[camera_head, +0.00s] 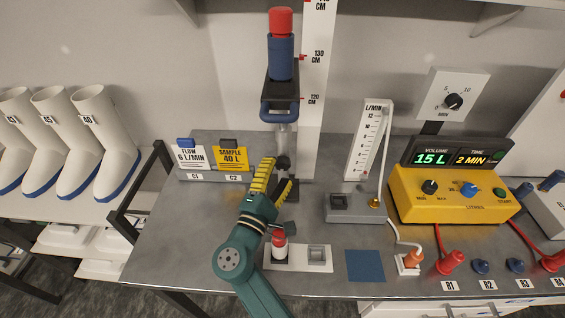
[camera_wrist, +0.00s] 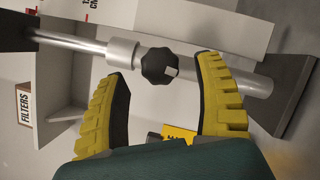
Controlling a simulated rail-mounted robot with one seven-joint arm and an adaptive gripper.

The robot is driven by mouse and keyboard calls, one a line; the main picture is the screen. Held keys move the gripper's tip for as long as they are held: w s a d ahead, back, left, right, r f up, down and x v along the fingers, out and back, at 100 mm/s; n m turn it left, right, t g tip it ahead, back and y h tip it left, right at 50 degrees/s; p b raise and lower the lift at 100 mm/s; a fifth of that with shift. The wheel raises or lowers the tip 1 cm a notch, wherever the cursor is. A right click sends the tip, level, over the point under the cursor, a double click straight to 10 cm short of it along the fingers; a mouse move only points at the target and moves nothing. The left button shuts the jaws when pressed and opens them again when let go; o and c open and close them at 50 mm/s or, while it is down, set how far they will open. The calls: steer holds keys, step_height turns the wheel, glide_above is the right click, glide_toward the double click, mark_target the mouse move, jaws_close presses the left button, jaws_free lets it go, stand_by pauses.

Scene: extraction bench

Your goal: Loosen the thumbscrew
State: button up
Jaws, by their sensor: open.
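The thumbscrew (camera_wrist: 159,65) is a black lobed knob with a small pale mark on its face. It sits on a light collar (camera_wrist: 121,52) around a metal pole (camera_wrist: 75,42) in the wrist view. In the head view the thumbscrew (camera_head: 283,162) is a small dark knob low on the upright pole, just past my fingertips. My gripper (camera_head: 279,178) has yellow ribbed fingers and is open. In the wrist view my gripper (camera_wrist: 165,80) has one finger on each side of the knob, with visible gaps. No contact shows.
The pole carries a bracket (camera_head: 280,108) with a red-topped blue cylinder (camera_head: 281,55). Label cards (camera_head: 193,158) stand left, a flowmeter (camera_head: 368,140) and yellow pump box (camera_head: 450,196) right. A red-capped bottle (camera_head: 279,244) is beside my arm. A blue mat (camera_head: 365,266) lies empty.

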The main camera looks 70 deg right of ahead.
steer(key=a+f, duration=0.1)
steer(key=a, duration=0.7)
steer(key=shift+a+f, duration=0.2)
steer(key=shift+f, duration=0.05)
